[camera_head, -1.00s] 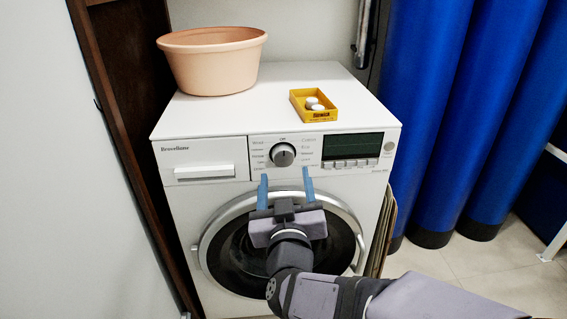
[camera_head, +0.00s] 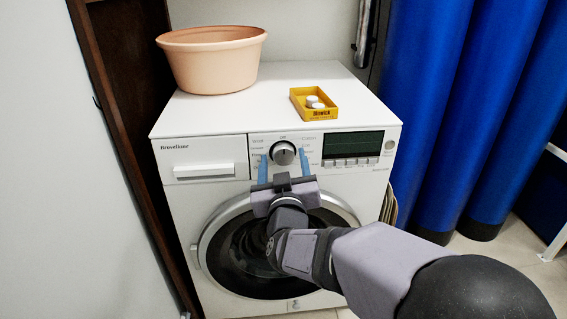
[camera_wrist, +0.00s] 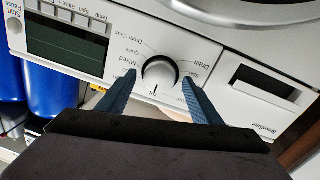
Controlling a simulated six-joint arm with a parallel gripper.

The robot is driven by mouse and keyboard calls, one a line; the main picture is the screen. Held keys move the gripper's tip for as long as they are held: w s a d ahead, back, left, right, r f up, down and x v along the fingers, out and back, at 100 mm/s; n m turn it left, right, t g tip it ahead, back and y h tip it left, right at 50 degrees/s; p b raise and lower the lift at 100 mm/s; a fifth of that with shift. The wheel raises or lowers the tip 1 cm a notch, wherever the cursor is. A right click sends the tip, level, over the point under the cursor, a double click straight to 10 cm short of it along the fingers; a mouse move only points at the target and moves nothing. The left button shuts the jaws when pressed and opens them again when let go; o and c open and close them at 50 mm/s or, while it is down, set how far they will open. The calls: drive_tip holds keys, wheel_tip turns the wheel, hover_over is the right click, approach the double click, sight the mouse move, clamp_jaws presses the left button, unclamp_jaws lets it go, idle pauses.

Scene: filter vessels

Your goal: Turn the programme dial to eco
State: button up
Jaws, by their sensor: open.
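The programme dial (camera_head: 283,153) is a round silver-grey knob on the white washing machine's (camera_head: 180,225) front panel. In the wrist view the dial (camera_wrist: 160,74) shows upside down, its dark pointer mark at the "Off" label. My gripper (camera_head: 283,162) is open, with one blue finger on each side of the dial. In the wrist view the fingertips (camera_wrist: 158,76) flank the dial with small gaps visible.
A dark display (camera_head: 352,144) with buttons sits right of the dial, and a detergent drawer (camera_head: 205,172) left. The round door (camera_head: 215,265) is below. A peach basin (camera_head: 212,65) and a yellow tray (camera_head: 318,115) stand on top. Blue cylinders (camera_head: 440,110) stand at the right.

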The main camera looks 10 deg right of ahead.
drive_tip(key=c, duration=1.1)
drive_tip(key=shift+o, duration=0.2)
drive_tip(key=shift+m, duration=0.4)
drive_tip(key=m+b, duration=0.2)
drive_tip(key=m, duration=0.3)
drive_tip(key=shift+d+m, duration=0.1)
drive_tip(key=shift+m, duration=0.2)
drive_tip(key=m+b, duration=0.2)
drive_tip(key=m, duration=0.2)
drive_tip(key=shift+d+m+g+y+b, duration=0.1)
drive_tip(key=shift+m+g+y+b, duration=0.2)
drive_tip(key=shift+m+g, duration=0.1)
